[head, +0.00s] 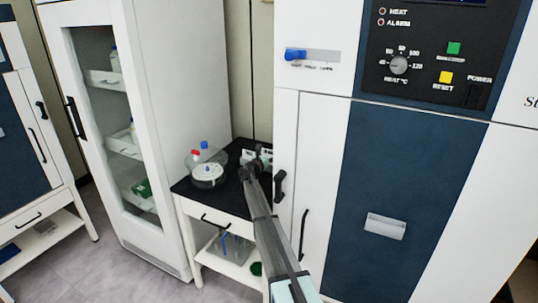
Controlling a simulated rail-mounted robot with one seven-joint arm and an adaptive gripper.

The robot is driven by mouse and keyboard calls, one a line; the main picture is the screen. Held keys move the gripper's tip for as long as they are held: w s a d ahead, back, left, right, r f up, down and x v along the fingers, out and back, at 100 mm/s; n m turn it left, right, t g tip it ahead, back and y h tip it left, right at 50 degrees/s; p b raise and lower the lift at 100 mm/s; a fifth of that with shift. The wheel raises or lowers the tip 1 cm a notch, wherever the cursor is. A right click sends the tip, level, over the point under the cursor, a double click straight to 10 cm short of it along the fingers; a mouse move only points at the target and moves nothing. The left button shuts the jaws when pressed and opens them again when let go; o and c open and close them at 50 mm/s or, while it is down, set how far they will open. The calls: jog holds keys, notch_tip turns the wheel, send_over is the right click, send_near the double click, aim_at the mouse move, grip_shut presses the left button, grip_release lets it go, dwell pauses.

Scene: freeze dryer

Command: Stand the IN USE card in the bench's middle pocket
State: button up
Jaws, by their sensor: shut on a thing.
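My arm reaches forward to the black-topped bench (212,207) beside the tall white machine. My gripper (256,160) is at the back right of the bench top, small and dark in the head view. It is shut on a small white piece that I take for the IN USE card; its lettering cannot be read. Small white shapes (247,155) show beside the gripper at the bench's back, where the pocket holder seems to be. I cannot tell the separate pockets, or whether the card is in one. The gripper hides part of this spot.
A clear round vessel (208,175) with red and blue caps near it stands on the bench's left. A white glass-door cabinet (125,130) is left of the bench. The machine's door handles (280,186) are close to my arm's right side.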

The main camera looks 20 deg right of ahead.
jog(key=shift+f+b, duration=0.95)
jog(key=shift+f, duration=0.5)
jog(key=o, duration=1.2)
jog(key=shift+s+a, duration=0.1)
jog(key=shift+b+v, duration=0.4)
jog(key=shift+v, duration=2.95)
